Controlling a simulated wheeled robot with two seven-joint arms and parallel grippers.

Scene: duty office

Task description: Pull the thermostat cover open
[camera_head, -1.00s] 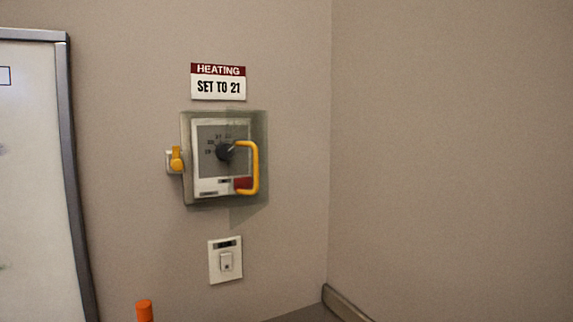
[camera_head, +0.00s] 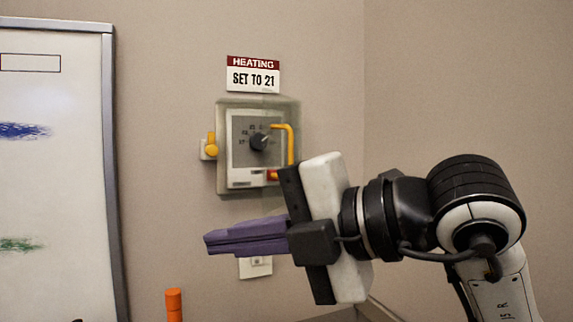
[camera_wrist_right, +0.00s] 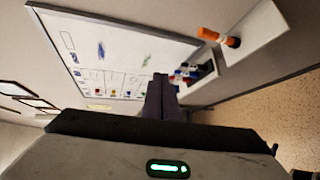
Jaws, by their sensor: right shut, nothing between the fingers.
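The thermostat (camera_head: 243,172) is on the wall under a clear cover (camera_head: 222,120) that looks shut. A yellow handle (camera_head: 290,145) stands on the right side of the cover, and a yellow latch (camera_head: 211,145) is at its left edge. A dark dial (camera_head: 258,142) shows through the cover. My right gripper (camera_head: 207,242) is shut and empty, its purple fingers pointing left, below the thermostat in the picture and apart from the handle. The fingers also show in the right wrist view (camera_wrist_right: 161,98). The gripper's body comes close to the handle's lower end in the picture. My left gripper is not in view.
A sign (camera_head: 253,75) reading "HEATING SET TO 21" is above the thermostat. A wall switch (camera_head: 256,268) below is partly hidden by my fingers. A whiteboard (camera_head: 60,190) is on the left, with an orange marker (camera_head: 174,303) near its lower right. The right wall is bare.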

